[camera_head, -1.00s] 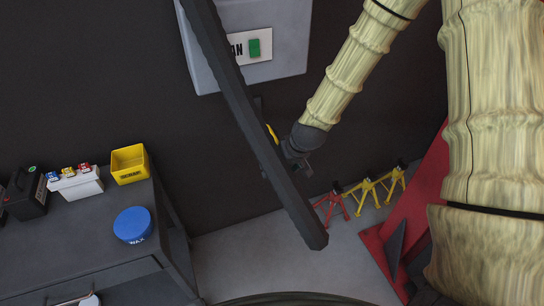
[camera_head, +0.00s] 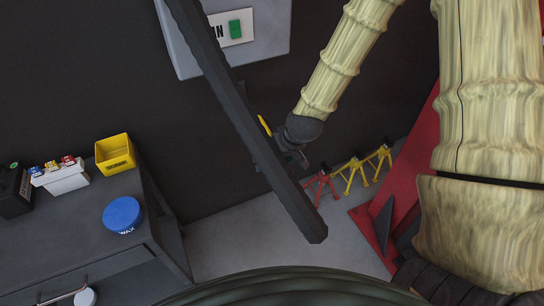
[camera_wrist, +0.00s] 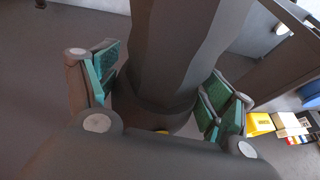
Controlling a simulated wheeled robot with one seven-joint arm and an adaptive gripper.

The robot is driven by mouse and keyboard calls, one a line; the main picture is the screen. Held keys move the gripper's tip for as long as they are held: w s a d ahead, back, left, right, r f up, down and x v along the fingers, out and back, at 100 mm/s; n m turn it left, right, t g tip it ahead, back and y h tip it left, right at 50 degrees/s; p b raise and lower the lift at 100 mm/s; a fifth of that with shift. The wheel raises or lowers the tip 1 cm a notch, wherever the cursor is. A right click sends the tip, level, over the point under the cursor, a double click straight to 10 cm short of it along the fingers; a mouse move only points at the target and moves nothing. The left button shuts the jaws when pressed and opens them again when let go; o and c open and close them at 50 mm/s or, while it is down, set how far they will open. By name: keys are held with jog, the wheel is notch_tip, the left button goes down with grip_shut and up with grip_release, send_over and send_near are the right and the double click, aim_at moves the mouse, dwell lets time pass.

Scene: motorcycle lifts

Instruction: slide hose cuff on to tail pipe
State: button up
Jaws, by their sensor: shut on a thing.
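A long dark grey faceted hose (camera_head: 225,85) slants from the top left down to a free, blunt lower end in the head view. My gripper (camera_head: 283,158) is on its far right side, partly hidden by it. In the wrist view the hose (camera_wrist: 172,45) stands between the teal finger pads of my gripper (camera_wrist: 162,90), which is shut on it. A wider dark collar (camera_wrist: 150,116) shows at the hose's base there. I cannot tell which part is the cuff. I cannot make out the tail pipe in either view.
A dark bench with a blue wax tin (camera_head: 123,214), yellow box (camera_head: 115,153) and white carton (camera_head: 62,179) stands left. A grey wall box (camera_head: 270,35) hangs behind. Red and yellow stands (camera_head: 350,174) and a red lift part (camera_head: 408,165) are right. Grey floor between is clear.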

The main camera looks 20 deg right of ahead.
jog(key=s+p, duration=0.4)
jog(key=s, duration=0.6)
jog(key=shift+s+d, duration=0.15)
jog(key=shift+s, duration=0.2)
dwell(0.6)
jog(key=shift+s+p, duration=0.1)
jog(key=shift+p, duration=0.2)
jog(key=shift+s+d+f+p, duration=0.1)
jog(key=shift+s+f+p, duration=0.05)
jog(key=shift+s+p, duration=1.15)
jog(key=shift+s+f+p, duration=0.1)
jog(key=shift+s+p, duration=0.8)
jog(key=shift+p, duration=0.75)
jog(key=w+a+r, duration=0.2)
jog(key=w+a, duration=0.1)
jog(key=w, duration=0.5)
jog(key=w+a+r, duration=0.3)
jog(key=w, duration=0.5)
jog(key=shift+a, duration=0.3)
